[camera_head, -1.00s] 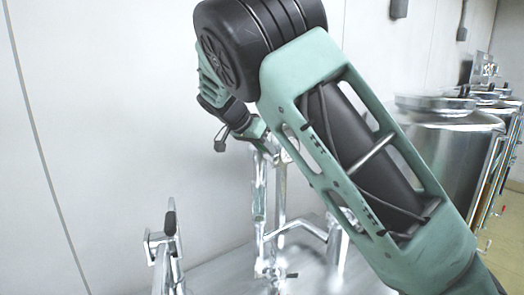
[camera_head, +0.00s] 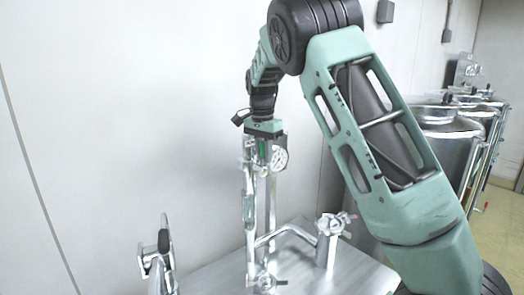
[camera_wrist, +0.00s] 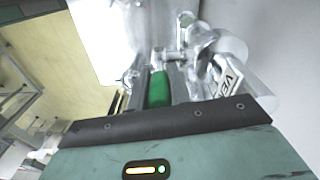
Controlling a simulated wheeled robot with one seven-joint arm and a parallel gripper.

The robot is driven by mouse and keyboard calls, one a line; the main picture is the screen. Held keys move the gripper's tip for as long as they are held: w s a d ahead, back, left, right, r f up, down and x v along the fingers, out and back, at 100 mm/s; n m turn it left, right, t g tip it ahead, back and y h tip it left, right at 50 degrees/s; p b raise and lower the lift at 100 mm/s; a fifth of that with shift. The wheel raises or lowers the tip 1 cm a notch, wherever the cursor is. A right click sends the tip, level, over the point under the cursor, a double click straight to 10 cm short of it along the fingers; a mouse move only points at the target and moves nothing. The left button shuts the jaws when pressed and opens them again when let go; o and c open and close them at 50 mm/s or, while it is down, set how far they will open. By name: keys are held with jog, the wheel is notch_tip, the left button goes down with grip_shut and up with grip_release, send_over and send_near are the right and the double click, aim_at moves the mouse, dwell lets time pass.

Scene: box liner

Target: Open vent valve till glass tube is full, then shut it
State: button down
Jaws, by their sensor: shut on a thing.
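My gripper (camera_head: 262,151) points down at the top of the metal pipe stand in the head view. It is shut on a green handle (camera_wrist: 158,89), which shows between the fingers in the wrist view and looks like the vent valve's. A slim upright tube (camera_head: 249,207) with a greenish section stands below and left of the gripper; it appears to be the glass tube. Its fill level is too small to read. A round white gauge (camera_head: 279,158) sits just right of the fingers. The valve body is mostly hidden by my gripper.
The stand rises from a steel table (camera_head: 205,276). A metal fitting with a dark handle (camera_head: 163,240) is at the lower left, and a short pipe fitting (camera_head: 330,235) at the right. Several steel tanks (camera_head: 445,155) line the right. The wall is close behind.

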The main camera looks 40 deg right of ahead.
dwell(0.5)
jog(key=c, duration=1.3)
grip_release()
notch_tip(320, 180, up, 17)
jog(key=b, duration=0.2)
jog(key=shift+a+r, duration=0.2)
jog(key=shift+a, duration=0.05)
jog(key=shift+f, duration=0.1)
